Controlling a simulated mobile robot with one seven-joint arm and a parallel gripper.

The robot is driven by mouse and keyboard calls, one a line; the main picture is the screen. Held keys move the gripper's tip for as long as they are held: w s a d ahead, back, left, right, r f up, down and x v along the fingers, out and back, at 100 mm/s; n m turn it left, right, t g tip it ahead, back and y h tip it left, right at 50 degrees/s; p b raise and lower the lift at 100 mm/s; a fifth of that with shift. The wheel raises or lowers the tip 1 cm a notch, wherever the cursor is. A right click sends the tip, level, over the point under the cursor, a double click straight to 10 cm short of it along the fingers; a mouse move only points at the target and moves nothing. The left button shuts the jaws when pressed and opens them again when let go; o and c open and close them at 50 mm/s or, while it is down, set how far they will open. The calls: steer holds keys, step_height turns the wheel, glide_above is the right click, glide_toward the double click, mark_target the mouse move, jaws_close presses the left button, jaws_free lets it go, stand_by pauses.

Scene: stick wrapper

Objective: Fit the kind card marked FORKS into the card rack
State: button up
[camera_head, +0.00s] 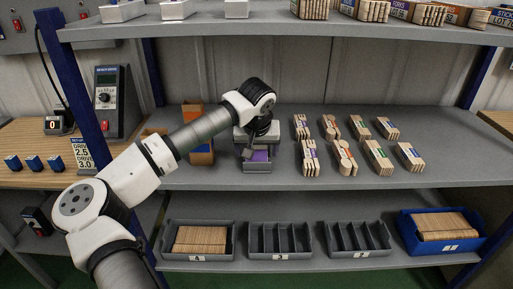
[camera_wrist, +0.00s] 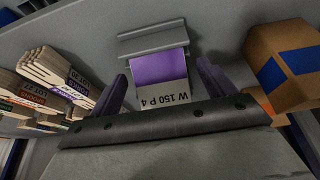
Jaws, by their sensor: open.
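A purple and white card (camera_wrist: 160,72) sits against a small grey holder (camera_wrist: 152,40) in the wrist view. The white strip reads "W 150 P 4" upside down; no word FORKS is readable on it. In the head view the same purple patch (camera_head: 259,156) shows in the grey holder (camera_head: 257,168) on the middle shelf. I cannot tell whether this holder is the card rack. My gripper (camera_head: 249,149) is just above it, partly hidden by the wrist. In the wrist view my open gripper (camera_wrist: 160,72) has its fingers on either side of the card, with gaps.
Several bundles of wooden sticks (camera_head: 340,158) stand right of the holder. An orange-brown carton (camera_head: 202,153) with blue patches is close on the left. Grey trays (camera_head: 281,254) and a blue tray (camera_head: 404,229) are on the lower shelf. The upper shelf (camera_head: 270,29) overhangs behind.

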steer(key=shift+c, duration=0.3)
steer(key=c, duration=1.1)
steer(key=shift+r, duration=0.1)
